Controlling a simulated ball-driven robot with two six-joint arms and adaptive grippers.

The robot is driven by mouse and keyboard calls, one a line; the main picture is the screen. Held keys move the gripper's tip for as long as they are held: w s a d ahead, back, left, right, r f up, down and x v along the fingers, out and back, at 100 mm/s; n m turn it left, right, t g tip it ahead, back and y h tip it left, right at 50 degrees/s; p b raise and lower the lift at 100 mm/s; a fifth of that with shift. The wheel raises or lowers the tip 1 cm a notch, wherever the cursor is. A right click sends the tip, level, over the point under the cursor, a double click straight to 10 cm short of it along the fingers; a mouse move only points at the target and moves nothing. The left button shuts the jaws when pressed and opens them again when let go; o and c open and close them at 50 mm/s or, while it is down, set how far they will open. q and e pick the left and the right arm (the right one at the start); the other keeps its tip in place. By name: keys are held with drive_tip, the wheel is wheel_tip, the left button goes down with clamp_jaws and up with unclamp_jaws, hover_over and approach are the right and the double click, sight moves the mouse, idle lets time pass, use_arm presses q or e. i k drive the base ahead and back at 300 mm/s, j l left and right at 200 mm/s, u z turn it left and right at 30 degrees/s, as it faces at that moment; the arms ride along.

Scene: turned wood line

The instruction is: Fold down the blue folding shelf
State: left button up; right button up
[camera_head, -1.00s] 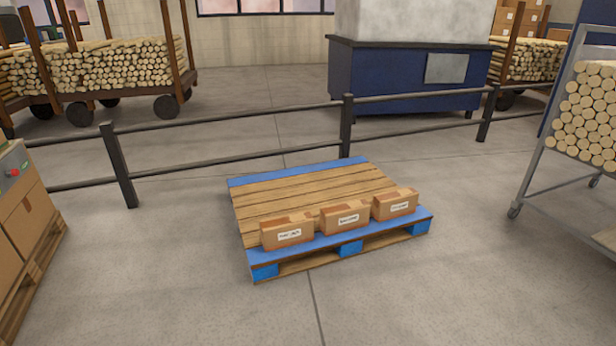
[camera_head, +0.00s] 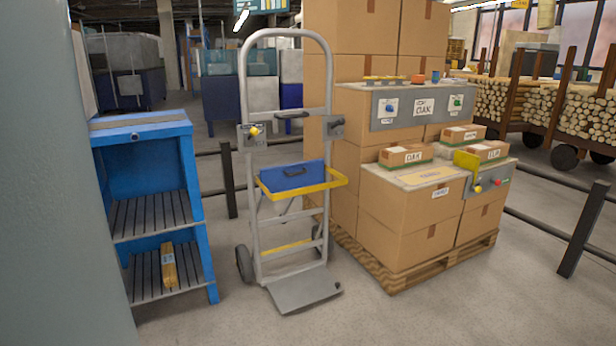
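A silver hand truck (camera_head: 328,130) stands upright in the middle of the view. A yellow knob (camera_head: 254,131) shows on the truck's left upright. Neither of my grippers is in view.
A wooden pallet (camera_head: 397,284) with stacked cartons (camera_head: 408,227) and a grey control panel (camera_head: 432,108) stands right of the truck. A dark railing (camera_head: 583,229) runs at the right. A large grey surface (camera_head: 50,180) blocks the left edge. The floor in front is clear.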

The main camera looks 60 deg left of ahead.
sight(278, 179)
drive_tip(key=u, duration=2)
drive_tip(key=i+u, duration=0.1)
drive_tip(key=i, duration=0.2)
